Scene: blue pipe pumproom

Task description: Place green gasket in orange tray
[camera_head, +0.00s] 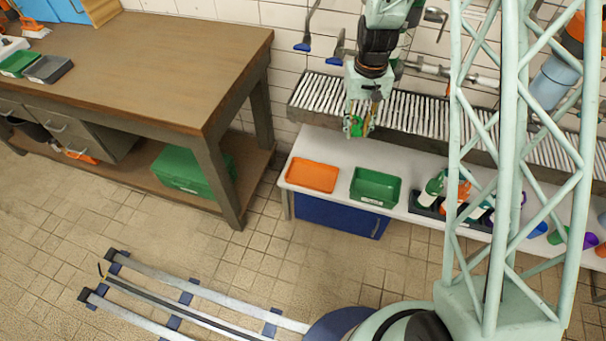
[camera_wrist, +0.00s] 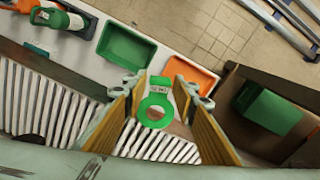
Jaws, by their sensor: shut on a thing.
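The green gasket (camera_wrist: 155,123) is a flat ring with a tab, held between the two fingers of my gripper (camera_wrist: 160,86) in the wrist view. In the head view the gasket shows as a small green shape (camera_head: 356,127) at my gripper (camera_head: 359,122), which hangs above the back of the white bench by the roller conveyor. The orange tray (camera_head: 313,175) lies empty on the bench's left end, in front of the gripper and to its left. In the wrist view the orange tray (camera_wrist: 207,81) is partly hidden behind the right finger.
A green tray (camera_head: 376,187) stands to the right of the orange one. The roller conveyor (camera_head: 410,108) runs behind the bench. A black holder (camera_head: 427,208) with bottles stands farther right. A wooden workbench (camera_head: 150,60) is at left, with a gap between.

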